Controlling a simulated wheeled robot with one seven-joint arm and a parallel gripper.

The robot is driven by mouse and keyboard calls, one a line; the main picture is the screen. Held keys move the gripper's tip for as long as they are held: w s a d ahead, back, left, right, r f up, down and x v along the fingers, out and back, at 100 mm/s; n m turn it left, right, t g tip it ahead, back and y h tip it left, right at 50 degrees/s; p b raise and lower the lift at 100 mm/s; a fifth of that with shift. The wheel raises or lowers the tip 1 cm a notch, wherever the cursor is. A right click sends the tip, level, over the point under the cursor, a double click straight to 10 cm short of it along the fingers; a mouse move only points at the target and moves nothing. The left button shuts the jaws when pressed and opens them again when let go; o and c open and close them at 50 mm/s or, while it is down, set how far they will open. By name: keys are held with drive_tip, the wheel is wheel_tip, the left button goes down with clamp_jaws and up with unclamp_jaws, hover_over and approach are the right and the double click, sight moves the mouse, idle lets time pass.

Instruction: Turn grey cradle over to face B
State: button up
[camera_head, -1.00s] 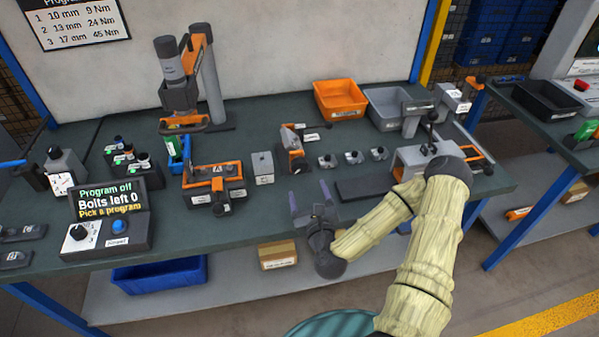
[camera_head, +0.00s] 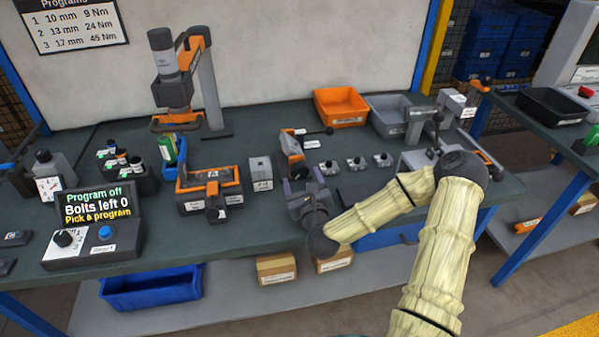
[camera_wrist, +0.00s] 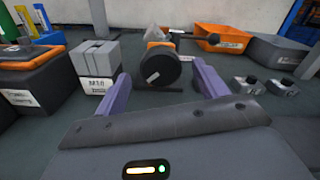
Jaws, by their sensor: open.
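The grey fixture (camera_head: 417,160) with a dark upright lever stands at the right of the bench, partly behind my arm. I take it as the grey cradle, but I cannot read a name or face letter on it. My gripper (camera_head: 303,181) is open and empty over the front middle of the bench, left of that fixture. In the wrist view my gripper (camera_wrist: 160,87) has its two purple fingers wide apart. Between and beyond them is an orange unit (camera_head: 290,146) with a dark round end (camera_wrist: 160,68) and a lever. The fingers appear clear of it.
A slotted grey block (camera_head: 261,172) and an orange clamp frame (camera_head: 203,188) stand left of my gripper. Several small grey blocks (camera_head: 356,163) lie to its right. An orange bin (camera_head: 341,106) and a grey bin (camera_head: 386,120) stand behind. A program box (camera_head: 95,230) is front left.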

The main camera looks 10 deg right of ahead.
sight(300, 174)
drive_tip(key=shift+w, duration=2.1)
drive_tip(key=c, duration=1)
drive_tip(key=shift+o, duration=0.2)
drive_tip(key=shift+n, duration=0.4)
drive_tip(key=n, duration=0.3)
drive_tip(key=shift+n, duration=0.3)
drive_tip(key=n, duration=0.4)
drive_tip(key=shift+a+f+n+b, duration=0.1)
drive_tip(key=shift+n+b, duration=0.2)
drive_tip(key=shift+n, duration=0.1)
